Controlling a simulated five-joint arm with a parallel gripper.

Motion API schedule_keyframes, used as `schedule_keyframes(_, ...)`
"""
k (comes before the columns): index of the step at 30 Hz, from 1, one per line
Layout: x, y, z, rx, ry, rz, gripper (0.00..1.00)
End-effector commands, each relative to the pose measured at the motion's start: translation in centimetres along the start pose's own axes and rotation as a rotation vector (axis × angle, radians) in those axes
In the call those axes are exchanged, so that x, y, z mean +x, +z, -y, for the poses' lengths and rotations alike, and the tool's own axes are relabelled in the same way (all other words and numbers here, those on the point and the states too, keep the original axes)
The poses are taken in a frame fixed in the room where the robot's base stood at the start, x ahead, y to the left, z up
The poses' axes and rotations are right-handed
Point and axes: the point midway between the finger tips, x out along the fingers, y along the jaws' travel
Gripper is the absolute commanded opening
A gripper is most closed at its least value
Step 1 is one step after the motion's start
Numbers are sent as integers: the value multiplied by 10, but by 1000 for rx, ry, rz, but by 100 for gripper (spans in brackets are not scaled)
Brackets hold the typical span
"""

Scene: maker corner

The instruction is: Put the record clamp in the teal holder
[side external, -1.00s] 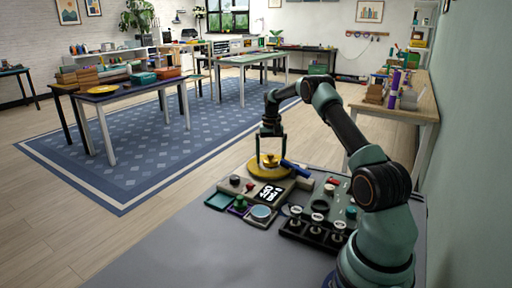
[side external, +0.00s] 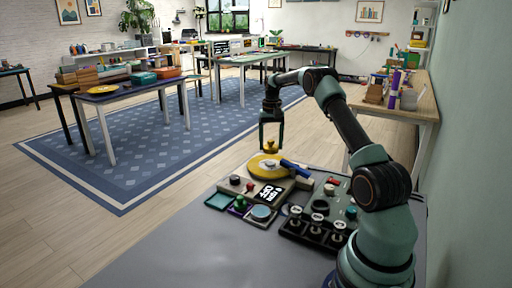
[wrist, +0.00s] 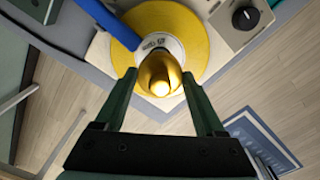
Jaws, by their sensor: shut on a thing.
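The record clamp (side external: 271,148) is a small golden knob. My gripper (side external: 271,145) is shut on it and holds it upright above the yellow record on the turntable (side external: 257,168). In the wrist view the clamp (wrist: 160,75) sits between the green fingertips, with the record (wrist: 203,42) and its pale label behind it. A teal square tray (side external: 219,201), which looks like the teal holder, lies at the front left of the turntable. It appears empty and is out of the wrist view.
A blue tonearm (side external: 294,168) reaches over the record's right side. A dark rack (side external: 316,231) holds several knobs. The front-left tabletop (side external: 180,255) is clear.

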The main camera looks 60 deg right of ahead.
Motion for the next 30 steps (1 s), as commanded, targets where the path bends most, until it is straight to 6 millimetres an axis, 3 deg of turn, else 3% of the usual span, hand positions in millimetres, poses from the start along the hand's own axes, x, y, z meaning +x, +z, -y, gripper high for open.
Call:
schedule_keyframes(6, -36, -1, 1, -3, -1, -3, 0)
schedule_keyframes(11, -42, 5, 14, -97, 0, 0, 0)
schedule_keyframes(17, -26, 30, 62, -478, 0, 3, 0)
schedule_keyframes(24, -1, 76, 126, -1056, 0, 2, 0)
schedule_keyframes(30, 16, 115, 162, -1462, -1, 2, 0)
